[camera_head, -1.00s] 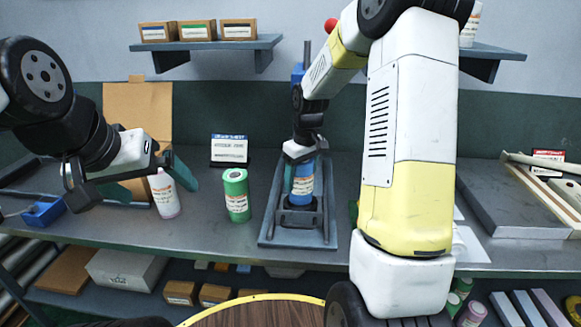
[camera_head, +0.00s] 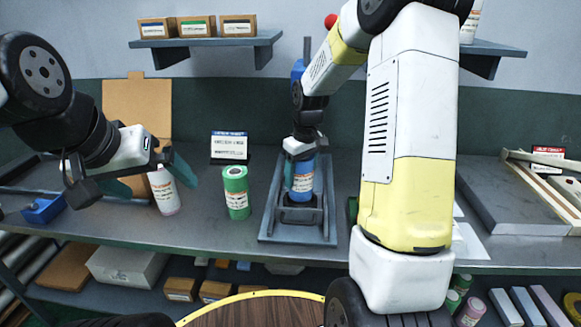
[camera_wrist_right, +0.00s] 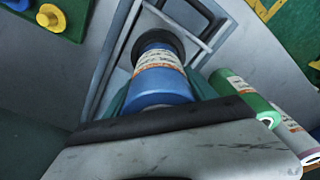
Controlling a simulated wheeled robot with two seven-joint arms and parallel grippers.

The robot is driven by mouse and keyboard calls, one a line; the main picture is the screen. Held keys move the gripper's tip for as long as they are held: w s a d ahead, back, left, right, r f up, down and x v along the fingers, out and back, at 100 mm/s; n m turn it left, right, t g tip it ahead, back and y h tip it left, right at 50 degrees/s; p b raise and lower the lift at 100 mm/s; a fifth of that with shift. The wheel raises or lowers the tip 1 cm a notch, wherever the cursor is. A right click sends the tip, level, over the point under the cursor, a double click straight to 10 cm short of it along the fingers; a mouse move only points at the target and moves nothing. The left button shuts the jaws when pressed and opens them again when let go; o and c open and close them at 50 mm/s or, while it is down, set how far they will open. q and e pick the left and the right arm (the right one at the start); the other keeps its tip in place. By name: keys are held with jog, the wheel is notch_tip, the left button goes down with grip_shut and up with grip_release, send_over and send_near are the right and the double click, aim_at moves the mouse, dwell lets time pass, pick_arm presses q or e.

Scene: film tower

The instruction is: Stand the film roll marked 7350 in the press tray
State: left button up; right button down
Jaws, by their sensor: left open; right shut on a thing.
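A blue film roll (camera_head: 302,183) with a white-and-orange label stands upright at the press tray (camera_head: 268,232), a grey frame on the bench. My right gripper (camera_head: 301,160) is shut on its upper part from above. The wrist view shows the blue roll (camera_wrist_right: 160,80) with its far end at a dark round seat (camera_wrist_right: 152,38) in the tray; I cannot tell if it bears fully on it. The label's number is too small to read. My left gripper (camera_head: 150,178) is open and empty, its fingers around or in front of a white roll (camera_head: 163,192); which is unclear.
A green roll (camera_head: 236,193) stands just left of the tray, with a small sign (camera_head: 229,146) behind it. A blue tape holder (camera_head: 44,208) is at the left. A grey slab (camera_head: 505,205) lies at the right. Shelves (camera_head: 215,42) hang above the bench.

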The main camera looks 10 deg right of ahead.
aim_at(303, 164)
jog(key=shift+f, duration=1.95)
dwell(0.3)
jog(key=shift+c, duration=1.1)
grip_release()
jog(key=r, duration=0.5)
jog(key=s+r, duration=0.1)
jog(key=r, duration=0.1)
jog(key=shift+d+r, duration=0.2)
jog(key=shift+r, duration=0.15)
